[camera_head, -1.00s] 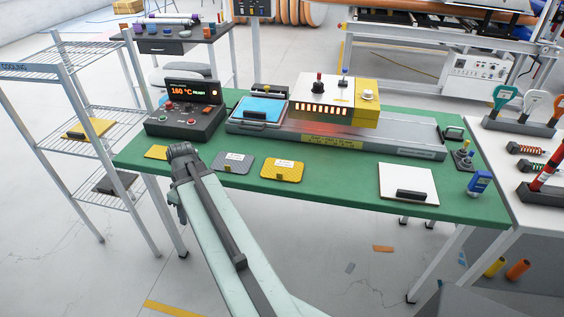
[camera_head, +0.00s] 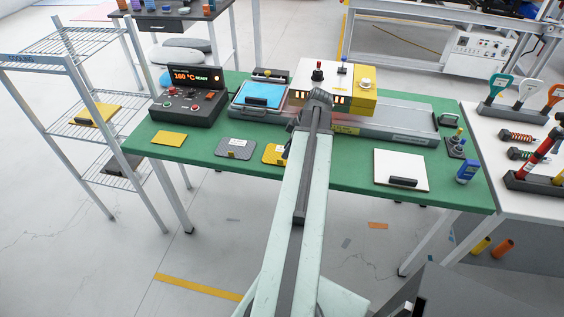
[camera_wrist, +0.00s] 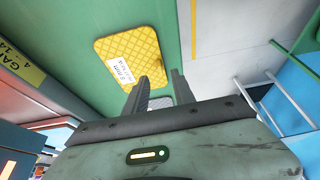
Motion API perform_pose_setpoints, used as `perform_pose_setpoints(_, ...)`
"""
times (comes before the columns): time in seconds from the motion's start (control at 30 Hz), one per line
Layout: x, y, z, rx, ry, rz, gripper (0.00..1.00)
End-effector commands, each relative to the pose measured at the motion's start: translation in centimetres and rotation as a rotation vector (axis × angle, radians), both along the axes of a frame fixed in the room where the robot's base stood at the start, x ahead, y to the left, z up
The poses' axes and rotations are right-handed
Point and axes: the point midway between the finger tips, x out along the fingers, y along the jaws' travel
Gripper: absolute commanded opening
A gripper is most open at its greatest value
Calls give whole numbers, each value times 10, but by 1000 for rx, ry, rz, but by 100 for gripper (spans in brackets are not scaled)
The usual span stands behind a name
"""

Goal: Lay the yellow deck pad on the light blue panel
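The yellow deck pad with a white label (camera_head: 271,153) lies flat on the green table's front part, partly hidden by my arm. It shows whole in the wrist view (camera_wrist: 130,55), with a diamond pattern, just beyond the fingertips and up to the left. The light blue panel (camera_head: 262,94) lies on a grey tray at the left end of the heater rail. My gripper (camera_wrist: 158,90) shows two dark fingers apart with nothing between them. In the head view the fingertips are hidden, and my wrist stands before the heater.
A grey pad (camera_head: 235,149) and a plain yellow pad (camera_head: 169,138) lie left of the deck pad. A white board with a black handle (camera_head: 401,170) lies at the right. The yellow-and-white heater (camera_head: 365,98) and control box (camera_head: 188,104) stand behind. A wire rack (camera_head: 75,130) is at left.

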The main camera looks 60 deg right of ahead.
Motion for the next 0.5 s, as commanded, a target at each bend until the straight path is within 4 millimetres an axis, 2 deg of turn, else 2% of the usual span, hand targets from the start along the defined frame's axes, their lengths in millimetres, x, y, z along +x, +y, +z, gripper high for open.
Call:
perform_pose_setpoints(0.17,2,1,-9,0,0,-1,31)
perform_pose_setpoints(0.4,14,6,-48,0,1,1,31)
perform_pose_setpoints(0.5,18,7,-52,1,2,-1,31)
